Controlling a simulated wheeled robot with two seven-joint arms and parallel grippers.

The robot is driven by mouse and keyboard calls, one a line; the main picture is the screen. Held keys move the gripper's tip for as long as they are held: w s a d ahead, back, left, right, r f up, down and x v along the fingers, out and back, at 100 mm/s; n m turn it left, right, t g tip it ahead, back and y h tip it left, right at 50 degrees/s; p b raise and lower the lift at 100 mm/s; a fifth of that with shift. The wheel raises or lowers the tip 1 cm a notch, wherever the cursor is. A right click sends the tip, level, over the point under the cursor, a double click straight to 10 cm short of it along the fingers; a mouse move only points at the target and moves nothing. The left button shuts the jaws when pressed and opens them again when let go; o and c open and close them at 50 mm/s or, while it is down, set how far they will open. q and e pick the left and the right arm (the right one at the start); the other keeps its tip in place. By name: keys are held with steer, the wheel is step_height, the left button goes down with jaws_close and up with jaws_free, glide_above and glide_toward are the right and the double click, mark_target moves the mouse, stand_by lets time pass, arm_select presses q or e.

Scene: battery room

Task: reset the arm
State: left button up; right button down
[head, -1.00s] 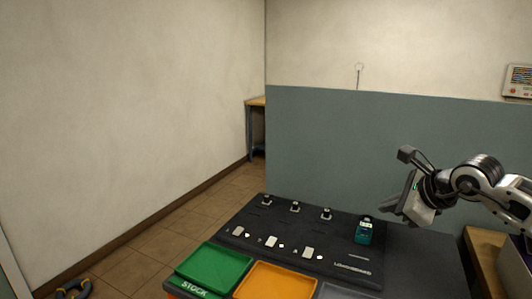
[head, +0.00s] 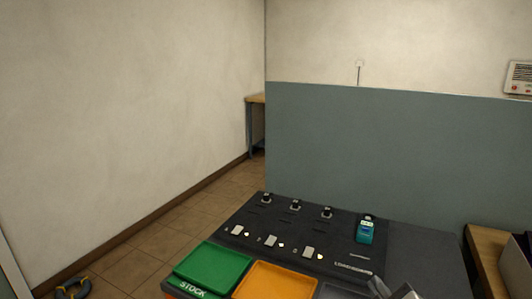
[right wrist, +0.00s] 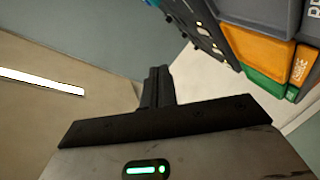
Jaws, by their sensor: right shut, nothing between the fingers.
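My right gripper (head: 393,289) shows only in part at the bottom edge of the head view, in front of the dark board and to the right of the trays. In the right wrist view its two dark fingers (right wrist: 158,74) are together with nothing between them. The rest of my right arm is out of the head view. My left gripper is in neither view.
A dark board (head: 330,235) holds several small black parts, pale pieces and a teal device (head: 365,230). Before it lie a green tray (head: 213,268), an orange tray (head: 275,281) and a partly cut-off grey one. A blue-grey partition (head: 390,140) stands behind.

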steer(key=s+f+m+g+y, duration=0.1)
steer(key=s+f+m+g, duration=0.45)
steer(key=s, duration=0.55)
steer(key=s+f+m+g+y, duration=0.1)
steer(key=s+f+m+g, duration=0.1)
steer(key=s+f+g, duration=0.6)
steer(key=w+a+f+t+y+b, duration=0.1)
steer(key=w+a+f+t+b, duration=0.1)
steer(key=f, duration=0.5)
steer(key=w+a+f+t+y+b, duration=0.1)
steer(key=a+f+t+b, duration=0.3)
steer(key=f+t+b, duration=0.2)
step_height(320, 180, down, 2)
steer(key=shift+w+f+y+b, duration=0.1)
steer(key=shift+w+y+b, duration=0.3)
steer(key=shift+b, duration=0.6)
